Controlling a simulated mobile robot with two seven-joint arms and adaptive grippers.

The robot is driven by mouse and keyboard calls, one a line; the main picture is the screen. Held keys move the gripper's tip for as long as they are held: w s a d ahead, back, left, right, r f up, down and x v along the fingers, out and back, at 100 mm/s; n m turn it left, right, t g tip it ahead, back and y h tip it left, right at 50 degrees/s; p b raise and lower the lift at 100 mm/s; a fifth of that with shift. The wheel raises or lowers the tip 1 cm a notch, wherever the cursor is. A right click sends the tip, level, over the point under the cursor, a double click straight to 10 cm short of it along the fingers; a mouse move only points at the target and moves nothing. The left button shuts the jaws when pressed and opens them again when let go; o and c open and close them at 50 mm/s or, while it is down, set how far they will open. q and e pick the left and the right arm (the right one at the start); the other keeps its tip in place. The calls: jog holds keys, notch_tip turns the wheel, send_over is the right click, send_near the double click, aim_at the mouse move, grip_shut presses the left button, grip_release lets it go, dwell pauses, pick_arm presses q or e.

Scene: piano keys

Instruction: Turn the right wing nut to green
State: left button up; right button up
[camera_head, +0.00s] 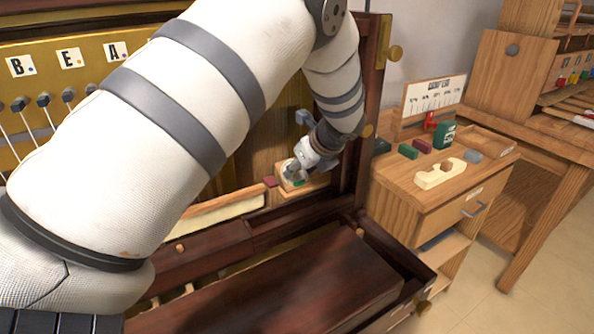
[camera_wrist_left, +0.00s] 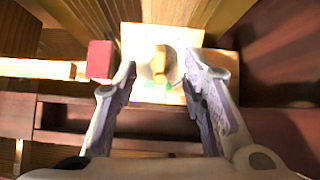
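A brass-coloured wing nut (camera_wrist_left: 159,62) stands on a round grey disc with green marks, on a pale wooden block (camera_wrist_left: 132,38). In the wrist view its wing runs roughly up and down the picture. My left gripper (camera_wrist_left: 161,78) is open, with one finger on each side of the nut and a gap to it on both sides. In the head view the left gripper (camera_head: 297,170) is at the block (camera_head: 287,186) inside the piano case and hides the nut; a bit of green shows there. No second wing nut can be made out. My right gripper is not in view.
The dark case wall (camera_wrist_left: 285,55) is close on the right. A side cabinet (camera_head: 400,205) with small items stands right of the piano.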

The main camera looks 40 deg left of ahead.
pick_arm(q)
jog(key=shift+v, duration=1)
jog(key=v, duration=0.9)
jog(key=shift+d+f, duration=0.1)
